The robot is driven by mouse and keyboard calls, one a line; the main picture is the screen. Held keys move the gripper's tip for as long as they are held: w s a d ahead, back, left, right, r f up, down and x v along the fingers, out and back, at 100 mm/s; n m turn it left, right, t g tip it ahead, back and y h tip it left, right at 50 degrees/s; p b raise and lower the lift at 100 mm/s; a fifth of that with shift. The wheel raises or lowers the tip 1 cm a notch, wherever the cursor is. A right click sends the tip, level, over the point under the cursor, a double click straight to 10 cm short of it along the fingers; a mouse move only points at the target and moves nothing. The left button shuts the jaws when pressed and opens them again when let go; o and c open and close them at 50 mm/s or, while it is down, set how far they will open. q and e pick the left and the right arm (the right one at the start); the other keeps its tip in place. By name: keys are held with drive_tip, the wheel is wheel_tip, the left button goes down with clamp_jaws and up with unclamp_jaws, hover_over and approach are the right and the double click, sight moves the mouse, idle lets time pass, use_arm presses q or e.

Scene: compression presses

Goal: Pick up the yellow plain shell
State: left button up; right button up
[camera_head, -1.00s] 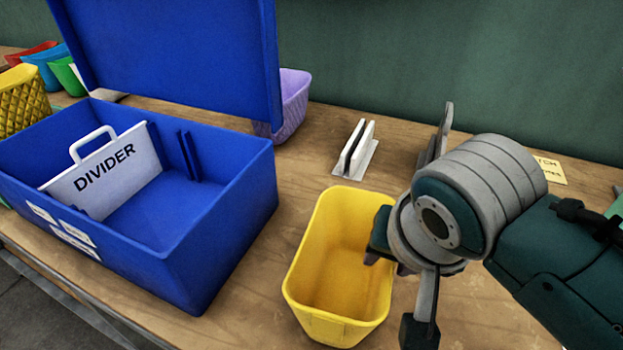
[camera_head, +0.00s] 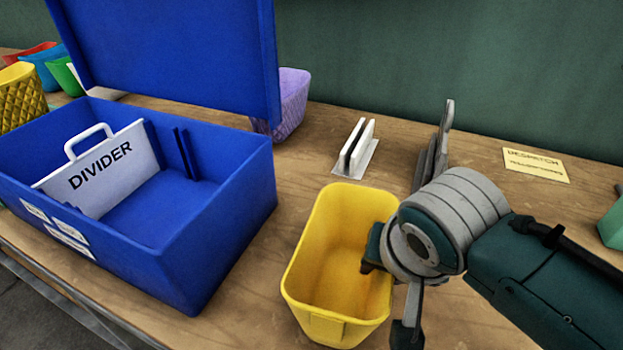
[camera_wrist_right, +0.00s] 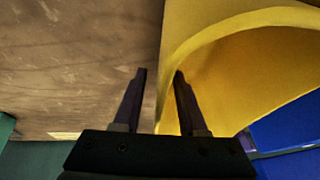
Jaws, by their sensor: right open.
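The yellow plain shell (camera_head: 328,280) is a smooth, open-topped bin standing upright on the table. It also shows in the right wrist view (camera_wrist_right: 245,60). My right gripper (camera_head: 370,262) is at the shell's right wall, partly hidden behind its own wrist in the head view. In the right wrist view my right gripper (camera_wrist_right: 160,75) is open, with the wall's edge between its fingers: one finger is on the shell's inner side, the other over the table side. I cannot tell whether either finger touches the wall. My left gripper is not in view.
A blue box (camera_head: 215,240) with raised lid and white divider (camera_head: 100,170) stands left of the shell. A yellow textured shell (camera_head: 22,97) and a purple bin (camera_head: 290,100) are further back. A white slotted stand (camera_head: 355,150) and a yellow note (camera_head: 536,165) lie behind.

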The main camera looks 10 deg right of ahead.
idle(0.3)
clamp_jaws()
idle(1.3)
